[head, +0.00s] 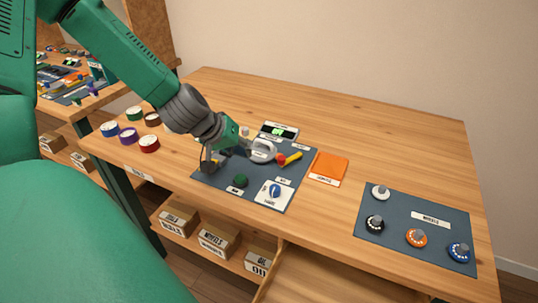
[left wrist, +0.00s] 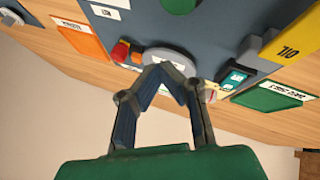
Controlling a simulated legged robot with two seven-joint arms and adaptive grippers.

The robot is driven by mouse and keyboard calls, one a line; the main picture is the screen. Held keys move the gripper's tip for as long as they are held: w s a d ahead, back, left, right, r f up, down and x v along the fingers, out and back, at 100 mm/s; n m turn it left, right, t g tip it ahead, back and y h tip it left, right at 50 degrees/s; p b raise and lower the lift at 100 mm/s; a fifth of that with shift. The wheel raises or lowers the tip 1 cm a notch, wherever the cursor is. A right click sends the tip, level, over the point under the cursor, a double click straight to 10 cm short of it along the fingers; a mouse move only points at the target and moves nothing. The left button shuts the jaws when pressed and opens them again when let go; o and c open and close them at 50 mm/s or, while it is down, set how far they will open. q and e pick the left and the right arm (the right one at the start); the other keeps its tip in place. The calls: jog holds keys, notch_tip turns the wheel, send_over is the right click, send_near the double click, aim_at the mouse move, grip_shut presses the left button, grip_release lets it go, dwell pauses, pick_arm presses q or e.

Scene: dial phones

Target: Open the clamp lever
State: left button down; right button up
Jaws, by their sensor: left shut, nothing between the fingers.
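In the head view my left gripper (head: 246,150) is partly hidden.
A green knob (head: 240,181) and a white card (head: 274,196) are on the mat's near side. A yellow OIL block (left wrist: 291,42) stands right in the wrist view. Dial wheels sit on another mat (head: 395,215).

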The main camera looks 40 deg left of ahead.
aim_at(291, 156)
pick_arm(q)
jog(key=b+x, duration=0.1)
jog(key=x, duration=0.3)
jog(key=shift+s, duration=0.1)
jog(key=shift+w+d+f+b, duration=0.15)
jog(key=shift+w+d+b, duration=0.2)
jog(key=shift+w+d, duration=1.25)
jog(key=shift+d, duration=0.1)
pick_arm(e)
notch_tip(291, 156, down, 2)
jog(key=shift+d+f, duration=0.15)
jog(key=shift+f, duration=0.05)
pick_arm(q)
jog(key=shift+a, duration=0.1)
pick_arm(e)
jog(key=shift+w, duration=0.15)
